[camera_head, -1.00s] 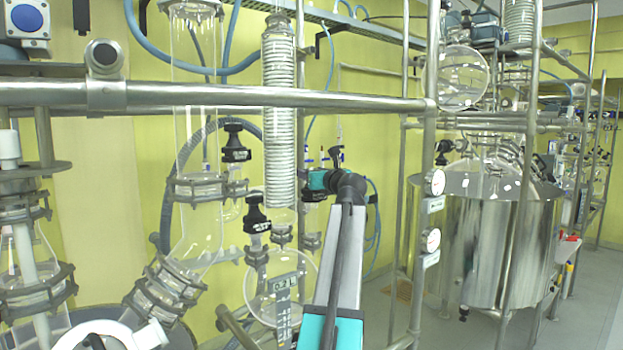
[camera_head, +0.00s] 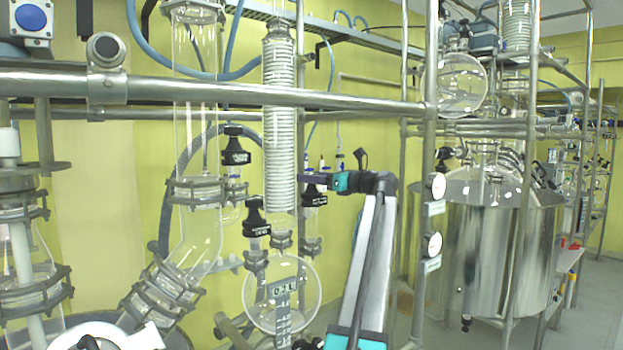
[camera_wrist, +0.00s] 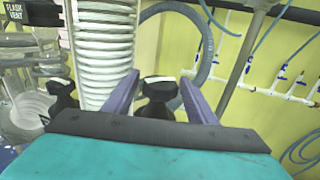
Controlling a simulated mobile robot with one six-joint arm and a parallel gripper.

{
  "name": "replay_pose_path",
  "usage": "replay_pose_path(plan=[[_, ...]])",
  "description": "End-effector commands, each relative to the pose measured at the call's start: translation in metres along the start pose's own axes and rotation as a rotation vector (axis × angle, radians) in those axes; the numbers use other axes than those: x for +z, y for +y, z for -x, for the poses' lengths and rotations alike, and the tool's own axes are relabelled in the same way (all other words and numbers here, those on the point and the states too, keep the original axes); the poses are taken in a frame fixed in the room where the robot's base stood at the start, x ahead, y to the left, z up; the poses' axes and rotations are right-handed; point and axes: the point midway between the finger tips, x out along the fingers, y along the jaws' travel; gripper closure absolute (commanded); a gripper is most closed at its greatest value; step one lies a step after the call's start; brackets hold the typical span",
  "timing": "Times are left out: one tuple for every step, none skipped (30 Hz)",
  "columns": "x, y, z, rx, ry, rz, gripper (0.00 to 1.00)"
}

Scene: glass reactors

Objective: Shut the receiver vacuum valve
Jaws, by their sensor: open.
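My gripper (camera_head: 308,178) is open beside a black-knobbed valve (camera_head: 313,198), right of the coiled condenser in the head view. In the wrist view, the purple fingers of my gripper (camera_wrist: 159,76) stand either side of a black knob (camera_wrist: 158,97) with a pale top, with visible room at both sides. I cannot read a label on this knob, so I cannot confirm that it is the receiver vacuum valve. Two other black-knobbed valves stand to the left, an upper one (camera_head: 235,152) and a lower one (camera_head: 257,222); their labels are too small to read.
The glass coil condenser (camera_head: 280,130) stands close left of my gripper. A round glass receiver (camera_head: 282,295) is below. A horizontal steel rail (camera_head: 330,100) crosses above, and a steel post (camera_head: 424,200) with gauges stands right. A "FLASK VENT" label (camera_wrist: 93,10) shows upper left.

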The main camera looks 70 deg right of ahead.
Motion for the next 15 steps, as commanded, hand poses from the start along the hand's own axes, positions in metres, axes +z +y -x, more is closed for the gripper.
replay_pose_path(plan=[[0.0014, -0.0038, -0.0006, 0.025, 0.001, -0.001, 0.48], [0.0016, -0.0037, -0.001, 0.041, 0.001, -0.001, 0.48], [0.0016, -0.0032, -0.001, 0.062, 0.001, -0.001, 0.48], [0.0015, -0.0031, -0.001, 0.075, 0.001, -0.001, 0.48], [0.0013, -0.0027, -0.0009, 0.086, 0.001, 0.0, 0.48], [0.0011, -0.0019, -0.0007, 0.099, 0.001, 0.0, 0.48], [0.0011, -0.0015, -0.0006, 0.106, 0.0, 0.0, 0.48], [0.0009, -0.001, -0.0005, 0.11, 0.0, 0.0, 0.48], [0.0006, -0.0004, -0.0003, 0.114, 0.0, 0.0, 0.48], [0.0003, 0.0, -0.0002, 0.116, 0.0, 0.0, 0.48], [0.0002, 0.0002, -0.0001, 0.116, 0.0, 0.0, 0.48], [0.0, 0.0004, -0.0001, 0.115, 0.0, 0.0, 0.48], [0.0, 0.0004, -0.0001, 0.115, 0.0, 0.0, 0.48], [-0.0001, 0.0004, -0.0001, 0.115, 0.0, 0.0, 0.48], [-0.0001, 0.0003, -0.0001, 0.114, 0.0, 0.0, 0.48]])
